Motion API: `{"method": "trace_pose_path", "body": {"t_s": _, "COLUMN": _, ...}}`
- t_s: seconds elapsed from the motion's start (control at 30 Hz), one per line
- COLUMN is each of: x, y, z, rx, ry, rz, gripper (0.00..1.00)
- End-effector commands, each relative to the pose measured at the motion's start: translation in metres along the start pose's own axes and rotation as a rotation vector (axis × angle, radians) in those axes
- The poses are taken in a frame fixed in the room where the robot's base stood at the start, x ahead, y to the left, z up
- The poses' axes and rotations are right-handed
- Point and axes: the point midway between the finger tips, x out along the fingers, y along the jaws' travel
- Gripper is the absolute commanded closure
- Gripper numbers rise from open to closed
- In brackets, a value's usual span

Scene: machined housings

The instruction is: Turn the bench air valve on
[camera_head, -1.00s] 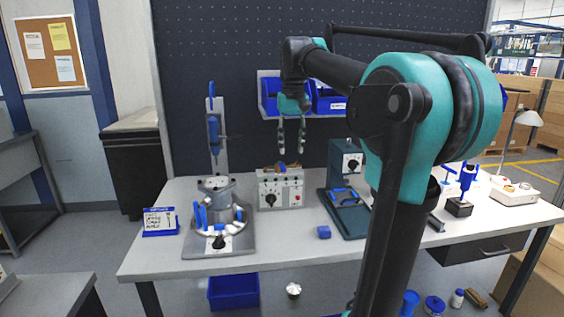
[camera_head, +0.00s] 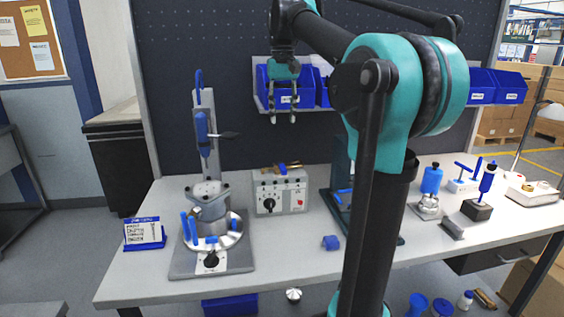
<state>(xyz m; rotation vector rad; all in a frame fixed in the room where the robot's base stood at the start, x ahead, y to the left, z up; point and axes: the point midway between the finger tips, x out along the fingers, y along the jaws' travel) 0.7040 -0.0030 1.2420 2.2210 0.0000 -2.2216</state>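A grey control box (camera_head: 281,194) stands at the back middle of the bench, with a black knob and a red button on its front. A small brass-coloured fitting with a blue part (camera_head: 283,168) sits on its top; it looks most like the air valve, but its handle position is too small to tell. My gripper (camera_head: 283,121) hangs fingers down, apparently above the box and in front of the blue bins. Its two fingers are apart with nothing between them. My arm hides part of the green stand to the right.
A clamping fixture (camera_head: 211,240) with blue handles and a tall column stands left, beside a blue sign (camera_head: 145,233). Blue-handled tools (camera_head: 431,186) stand right. The bench front between fixture and block is clear.

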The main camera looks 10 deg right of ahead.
Motion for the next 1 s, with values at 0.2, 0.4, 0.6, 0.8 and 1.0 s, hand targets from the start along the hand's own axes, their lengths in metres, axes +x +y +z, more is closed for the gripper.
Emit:
{"method": "trace_pose_path", "body": {"t_s": 0.2, "x": 0.041, "y": 0.0, "z": 0.0, "rx": 0.0, "ry": 0.0, "rz": 0.0, "gripper": 0.63}}
{"method": "trace_pose_path", "body": {"t_s": 0.4, "x": 0.081, "y": 0.0, "z": 0.0, "rx": 0.0, "ry": 0.0, "rz": 0.0, "gripper": 0.63}}
{"method": "trace_pose_path", "body": {"t_s": 0.6, "x": 0.119, "y": 0.0, "z": 0.0, "rx": 0.0, "ry": 0.0, "rz": 0.0, "gripper": 0.63}}
{"method": "trace_pose_path", "body": {"t_s": 0.8, "x": 0.148, "y": 0.0, "z": 0.0, "rx": 0.0, "ry": 0.0, "rz": 0.0, "gripper": 0.63}}
{"method": "trace_pose_path", "body": {"t_s": 1.0, "x": 0.16, "y": 0.0, "z": 0.0, "rx": 0.0, "ry": 0.0, "rz": 0.0, "gripper": 0.63}}
